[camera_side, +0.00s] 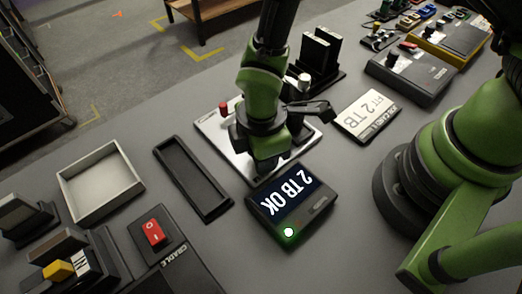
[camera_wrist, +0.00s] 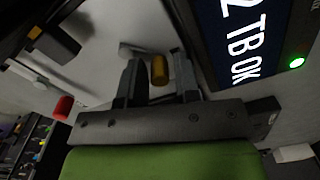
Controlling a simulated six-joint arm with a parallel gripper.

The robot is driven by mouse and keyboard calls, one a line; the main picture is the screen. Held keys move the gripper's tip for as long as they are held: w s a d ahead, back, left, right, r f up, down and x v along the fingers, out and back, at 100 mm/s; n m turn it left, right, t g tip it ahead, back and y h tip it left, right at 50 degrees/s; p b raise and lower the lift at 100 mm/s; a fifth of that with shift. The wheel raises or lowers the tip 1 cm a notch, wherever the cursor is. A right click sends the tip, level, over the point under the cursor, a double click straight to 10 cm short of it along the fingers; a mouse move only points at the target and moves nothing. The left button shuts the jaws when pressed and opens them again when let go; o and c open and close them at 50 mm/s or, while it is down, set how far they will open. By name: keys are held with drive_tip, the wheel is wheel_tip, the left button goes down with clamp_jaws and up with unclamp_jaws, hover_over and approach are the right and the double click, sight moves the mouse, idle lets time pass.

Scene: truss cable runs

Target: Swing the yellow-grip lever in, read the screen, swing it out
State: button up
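The yellow grip (camera_wrist: 160,70) of the lever stands between the two fingers of my gripper (camera_wrist: 157,62) in the wrist view. The fingers look apart, with a gap visible on the grip's left, so my gripper appears open around it. In the side view my gripper (camera_side: 267,160) is low over a pale metal plate (camera_side: 209,124) and hides the yellow grip. The screen (camera_side: 290,203) reads "2 TB OK", with a green light lit beside the text. The screen also shows at upper right in the wrist view (camera_wrist: 241,40).
A red knob (camera_side: 223,108) rises from the plate's far left. A black empty tray (camera_side: 192,178), a grey open box (camera_side: 100,183) and a red rocker switch (camera_side: 153,232) lie to the left. A "2 TB" card (camera_side: 367,116) lies to the right. Black upright holders (camera_side: 320,58) stand behind.

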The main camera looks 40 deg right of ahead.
wheel_tip(320, 180, up, 10)
idle(0.7)
drive_tip(key=shift+w, duration=0.1)
drive_tip(key=d+r+m+t+y, duration=0.1)
drive_tip(key=d+r+m+t, duration=0.1)
drive_tip(key=d+r+m, duration=0.5)
drive_tip(key=s+d+r+m+t, duration=0.2)
drive_tip(key=s+d+r+m, duration=0.2)
drive_tip(key=r+m, duration=0.1)
drive_tip(key=s+d+r+m+t+y, duration=0.1)
drive_tip(key=s+d+r+m+t, duration=0.2)
drive_tip(key=s+d+r+m, duration=0.1)
wheel_tip(320, 180, up, 3)
drive_tip(key=s+m, duration=0.1)
drive_tip(key=m, duration=0.1)
drive_tip(key=shift+r+m, duration=0.15)
drive_tip(key=shift+m, duration=0.15)
drive_tip(key=shift+o, duration=0.2)
idle(0.6)
